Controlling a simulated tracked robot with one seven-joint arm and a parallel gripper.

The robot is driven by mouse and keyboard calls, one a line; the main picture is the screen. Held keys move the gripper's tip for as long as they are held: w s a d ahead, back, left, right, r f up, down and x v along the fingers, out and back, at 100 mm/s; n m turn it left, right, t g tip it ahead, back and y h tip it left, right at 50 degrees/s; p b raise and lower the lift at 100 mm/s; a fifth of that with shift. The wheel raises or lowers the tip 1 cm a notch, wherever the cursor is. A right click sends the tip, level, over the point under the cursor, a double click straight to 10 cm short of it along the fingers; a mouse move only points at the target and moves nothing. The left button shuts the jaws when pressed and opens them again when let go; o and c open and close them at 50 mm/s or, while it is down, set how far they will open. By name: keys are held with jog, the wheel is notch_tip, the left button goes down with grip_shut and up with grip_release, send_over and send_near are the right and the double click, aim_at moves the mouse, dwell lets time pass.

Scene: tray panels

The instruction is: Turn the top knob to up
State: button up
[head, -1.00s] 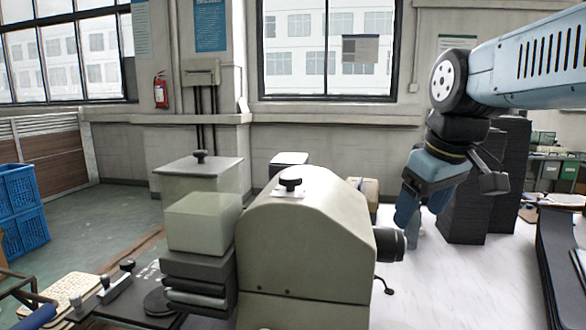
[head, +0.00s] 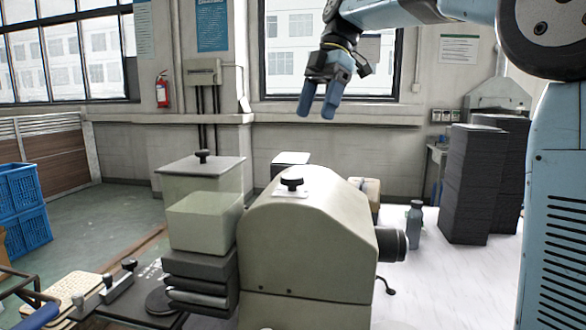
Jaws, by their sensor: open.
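The top knob is a black knob (head: 291,183) on a small white plate on the rounded top of the grey-green machine (head: 305,240), in the middle of the head view. My gripper (head: 317,116) is above it in the picture and a little to the right, in front of the window. Its two blue fingers point down with a gap between them, open and empty. The gripper is well apart from the knob. The marks on the white plate are too small to read.
A lidded box with another black knob (head: 202,156) stands left of the machine, behind a pale translucent block (head: 204,222). A round dark part (head: 391,244) juts from the machine's right side. A grey bottle (head: 415,224) and dark stacks (head: 470,185) stand further right.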

aim_at(293, 175)
jog(key=x, duration=1.3)
jog(key=shift+s+a+f, duration=0.1)
jog(key=shift+s+f, duration=0.05)
jog(key=shift+f, duration=0.15)
jog(key=shift+c, duration=0.4)
jog(key=c, duration=0.9)
jog(key=shift+a, duration=0.1)
jog(key=shift+c, duration=0.2)
